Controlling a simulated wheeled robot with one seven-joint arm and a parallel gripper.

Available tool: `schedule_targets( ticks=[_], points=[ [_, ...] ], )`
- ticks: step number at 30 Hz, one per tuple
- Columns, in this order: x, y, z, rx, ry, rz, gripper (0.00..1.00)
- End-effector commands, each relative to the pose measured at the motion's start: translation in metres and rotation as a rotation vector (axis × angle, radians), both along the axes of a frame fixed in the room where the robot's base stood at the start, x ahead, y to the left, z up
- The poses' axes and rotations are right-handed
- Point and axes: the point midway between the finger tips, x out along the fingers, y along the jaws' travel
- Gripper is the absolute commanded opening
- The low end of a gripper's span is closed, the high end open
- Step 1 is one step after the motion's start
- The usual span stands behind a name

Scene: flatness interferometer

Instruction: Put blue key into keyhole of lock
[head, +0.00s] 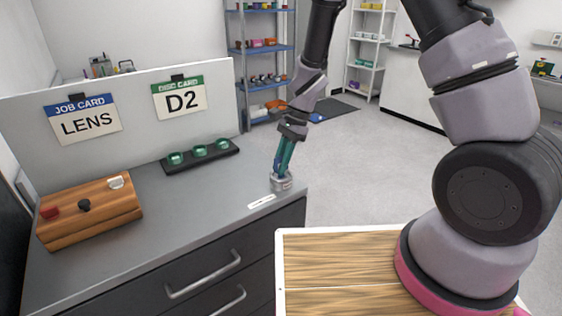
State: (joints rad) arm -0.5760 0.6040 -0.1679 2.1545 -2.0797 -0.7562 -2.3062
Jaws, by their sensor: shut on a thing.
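My gripper (281,176) points down at the right end of the grey bench top, its teal fingers close together. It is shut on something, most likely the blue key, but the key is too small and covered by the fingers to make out. A small silver-grey piece (283,185), perhaps the lock, sits at the bench's right edge directly below and around the fingertips. Its keyhole cannot be seen. I cannot tell whether the held thing touches this piece or is inside it.
A wooden block (90,220) with red, black and white knob-like pieces stands at the left. A black rack (200,158) with green round parts lies at the back. A white label strip (262,202) lies before the silver piece. The bench middle is clear.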

Motion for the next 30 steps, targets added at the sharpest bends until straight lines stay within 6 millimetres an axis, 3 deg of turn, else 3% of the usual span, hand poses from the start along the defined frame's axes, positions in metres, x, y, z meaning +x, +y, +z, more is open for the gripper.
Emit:
schedule_targets(
  ticks=[16,17,18,19,30],
  points=[
    [0.0001,-0.0002,-0.0057,0.000,0.000,-0.002,0.00],
    [0.0001,-0.0002,-0.0057,0.000,0.000,-0.001,0.31],
    [0.0002,-0.0002,-0.0056,0.000,0.000,-0.001,0.46],
    [0.0001,-0.0002,-0.0057,0.000,0.000,-0.001,0.54],
    [0.0013,-0.0012,-0.0020,0.001,-0.001,-0.002,0.54]
  ],
)
